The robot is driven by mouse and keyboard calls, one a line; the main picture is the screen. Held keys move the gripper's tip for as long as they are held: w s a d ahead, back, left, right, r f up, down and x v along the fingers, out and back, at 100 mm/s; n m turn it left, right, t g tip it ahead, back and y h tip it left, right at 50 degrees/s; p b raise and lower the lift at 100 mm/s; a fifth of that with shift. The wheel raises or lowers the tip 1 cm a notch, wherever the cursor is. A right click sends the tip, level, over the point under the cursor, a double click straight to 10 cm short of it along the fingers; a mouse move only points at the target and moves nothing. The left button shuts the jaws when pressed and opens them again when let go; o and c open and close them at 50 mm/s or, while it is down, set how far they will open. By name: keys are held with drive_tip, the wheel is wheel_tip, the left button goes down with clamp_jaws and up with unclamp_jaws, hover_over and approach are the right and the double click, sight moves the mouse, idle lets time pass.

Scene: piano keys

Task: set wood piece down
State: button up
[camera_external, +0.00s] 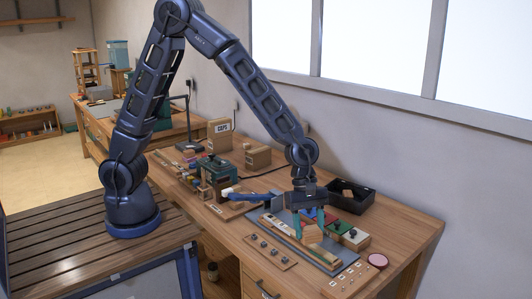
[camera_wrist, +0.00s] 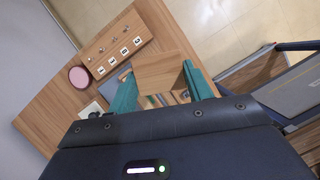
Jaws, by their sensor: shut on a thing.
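The wood piece (camera_external: 312,236) is a light brown block. My gripper (camera_external: 310,224) points down over the workbench with its teal fingers on either side of the block. In the wrist view the wood piece (camera_wrist: 162,72) shows between the two teal fingers of my gripper (camera_wrist: 161,84), which is shut on it. The block is over or near a blue-grey mat (camera_external: 322,263) with wooden strips on it. I cannot tell whether its lower side touches anything, and my fingers hide part of it.
A black open bin (camera_external: 372,194) stands behind my gripper. Green, red and white-topped blocks (camera_external: 354,238) sit close on the right. A pink disc (camera_external: 377,261) lies farther right. A wooden strip with knobs (camera_external: 270,249) lies in front. A dark green machine (camera_external: 215,172) stands left.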

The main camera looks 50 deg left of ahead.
wheel_tip(320, 180, down, 14)
drive_tip(key=shift+f, duration=0.25)
idle(0.4)
drive_tip(key=o, duration=1)
drive_tip(key=shift+f, duration=0.1)
drive_tip(key=shift+c, duration=0.2)
drive_tip(key=v, duration=1.2)
drive_tip(key=shift+a, duration=0.15)
drive_tip(key=w+a+r+m+t, duration=0.2)
drive_tip(key=a+r+m, duration=0.2)
drive_tip(key=a+r, duration=0.8)
drive_tip(key=w+a+r+m+t, duration=0.25)
drive_tip(key=a+r, duration=0.55)
drive_tip(key=a, duration=0.7)
drive_tip(key=s+a+r+m+y, duration=0.1)
drive_tip(key=s+a+r+m, duration=0.1)
drive_tip(key=s+a, duration=0.2)
drive_tip(key=s+a+r+m+t+y, duration=0.1)
drive_tip(key=s+a, duration=0.4)
drive_tip(key=a, duration=0.6)
drive_tip(key=s+a+r+m+t+y, duration=0.1)
drive_tip(key=s+a+r+m, duration=0.3)
drive_tip(key=a, duration=0.4)
drive_tip(key=shift+s+a+r+y, duration=0.25)
drive_tip(key=shift+s+y, duration=0.25)
drive_tip(key=shift+s, duration=0.25)
